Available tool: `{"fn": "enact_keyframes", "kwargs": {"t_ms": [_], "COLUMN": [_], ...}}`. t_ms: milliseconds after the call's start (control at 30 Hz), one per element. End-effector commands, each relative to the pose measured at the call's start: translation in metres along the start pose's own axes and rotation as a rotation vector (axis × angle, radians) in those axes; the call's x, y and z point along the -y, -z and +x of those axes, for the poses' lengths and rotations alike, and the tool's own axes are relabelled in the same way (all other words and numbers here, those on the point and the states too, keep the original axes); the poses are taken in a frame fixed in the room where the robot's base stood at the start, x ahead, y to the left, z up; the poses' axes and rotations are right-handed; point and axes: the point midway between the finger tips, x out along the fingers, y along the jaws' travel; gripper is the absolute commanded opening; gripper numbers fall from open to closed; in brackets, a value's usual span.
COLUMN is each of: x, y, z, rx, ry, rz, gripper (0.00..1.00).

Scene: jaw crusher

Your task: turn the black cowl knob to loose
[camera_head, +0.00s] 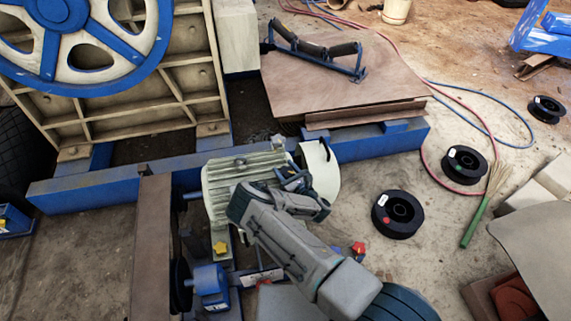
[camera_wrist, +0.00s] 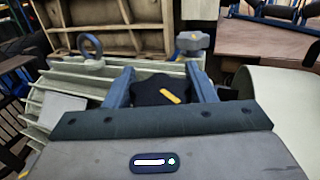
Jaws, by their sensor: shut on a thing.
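The black cowl knob (camera_wrist: 158,90) shows in the wrist view as a dark lobed knob with a yellow stripe. It sits between the two blue-grey fingers of my gripper (camera_wrist: 160,78), which are shut on it. In the head view my gripper (camera_head: 293,181) is over the pale finned motor (camera_head: 240,166), beside its cream cowl (camera_head: 325,172). The knob is hidden there by my arm. A second, grey knob with a yellow mark (camera_wrist: 193,42) stands just beyond the fingers, apart from them.
A lifting eye (camera_wrist: 91,45) stands to the left on the motor. A yellow knob (camera_head: 220,248) and a red knob (camera_head: 358,248) are lower down. A blue beam (camera_head: 110,192) and a wooden board (camera_head: 330,80) lie behind. Black spools (camera_head: 397,214) lie right.

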Motion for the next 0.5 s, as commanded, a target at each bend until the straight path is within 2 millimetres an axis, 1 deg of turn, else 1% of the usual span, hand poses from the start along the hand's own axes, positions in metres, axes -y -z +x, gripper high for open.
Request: {"fn": "enact_keyframes", "kwargs": {"t_ms": [200,500], "x": [-0.0025,-0.0034], "y": [-0.0003,0.0008], "z": [-0.0007,-0.0001], "rx": [-0.002,0.001], "ry": [-0.092,-0.138], "rz": [0.0,0.001], "gripper": [0.27,0.27]}}
